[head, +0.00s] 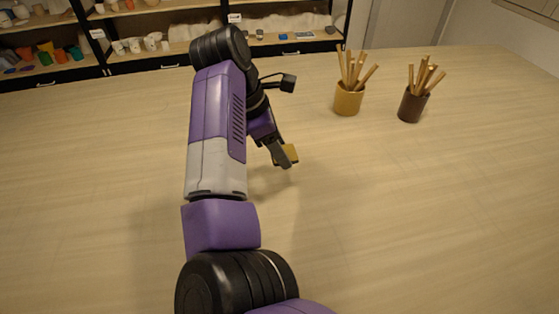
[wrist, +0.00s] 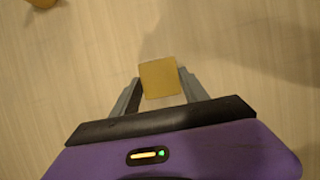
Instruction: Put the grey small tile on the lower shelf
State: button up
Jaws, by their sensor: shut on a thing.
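My gripper (head: 284,160) is shut on a mustard-yellow square tile (head: 291,152), held above the wooden table. In the wrist view the tile (wrist: 160,78) sits between the two grey fingers. The held tile looks yellow, not grey. At the back, a shelf unit has an upper board (head: 150,9) and a lower board (head: 180,46). Small grey pieces (head: 259,35) lie on the lower board, too small to tell whether one is a grey tile. My arm hides part of the shelves.
An ochre pot (head: 348,101) and a dark brown pot (head: 411,106), both with wooden sticks, stand on the table (head: 430,210) at the right. White cups (head: 135,45) and coloured pots (head: 60,55) stand on the shelves. The table's front and middle are clear.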

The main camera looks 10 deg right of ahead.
notch_tip(320, 180, up, 15)
jog(key=b, duration=0.1)
jog(key=shift+f, duration=0.15)
jog(key=shift+a, duration=0.1)
